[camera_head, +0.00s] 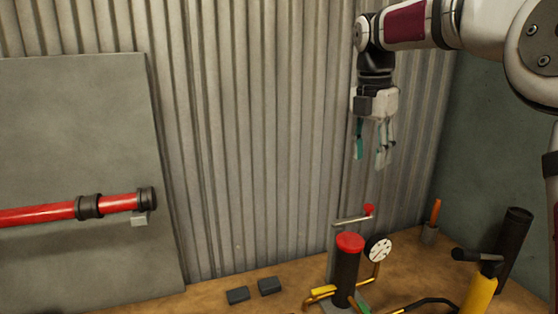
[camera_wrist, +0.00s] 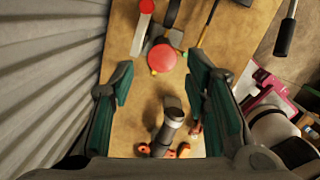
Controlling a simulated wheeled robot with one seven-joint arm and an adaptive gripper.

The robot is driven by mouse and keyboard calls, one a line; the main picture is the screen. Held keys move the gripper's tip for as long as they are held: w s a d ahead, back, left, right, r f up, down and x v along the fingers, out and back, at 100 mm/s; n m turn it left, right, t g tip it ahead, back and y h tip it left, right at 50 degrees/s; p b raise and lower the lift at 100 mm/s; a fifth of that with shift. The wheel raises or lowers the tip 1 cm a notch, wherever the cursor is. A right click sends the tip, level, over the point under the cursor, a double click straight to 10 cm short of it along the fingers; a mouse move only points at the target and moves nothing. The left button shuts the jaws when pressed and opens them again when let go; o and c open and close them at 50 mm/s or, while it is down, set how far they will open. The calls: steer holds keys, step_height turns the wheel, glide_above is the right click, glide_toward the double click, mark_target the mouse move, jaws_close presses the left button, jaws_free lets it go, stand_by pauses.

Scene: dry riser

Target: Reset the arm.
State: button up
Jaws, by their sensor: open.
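My gripper (camera_head: 371,158) hangs pointing down at the upper right in the head view, in front of the corrugated wall. Its green-padded fingers are apart, with nothing between them. In the wrist view my gripper (camera_wrist: 160,65) shows the same open fingers, spread left and right. Below it is a dark post with a red cap (camera_head: 350,241). The red cap also shows in the wrist view (camera_wrist: 162,58). My gripper is well above the bench and touches nothing that I can see.
A white gauge (camera_head: 380,250) and a red-knobbed lever (camera_head: 352,218) stand by the post. A yellow pump (camera_head: 480,293), a black cylinder (camera_head: 513,242) and an orange-handled tool (camera_head: 435,212) are right. Two dark blocks (camera_head: 238,295) lie left. A red pipe (camera_head: 40,214) runs along the panel.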

steer(key=s+a+m+t, duration=0.2)
steer(key=s+m, duration=1.1)
steer(key=s, duration=0.5)
steer(key=s+f+m+t, duration=0.1)
steer(key=s+f+m, duration=0.3)
steer(key=s+m, duration=0.2)
steer(key=s+f+m+t+y, duration=0.1)
steer(key=s+f+m, duration=0.4)
steer(key=s, duration=0.3)
steer(key=shift+s+m, duration=0.2)
steer(key=shift+m, duration=0.3)
steer(key=shift+d, duration=0.15)
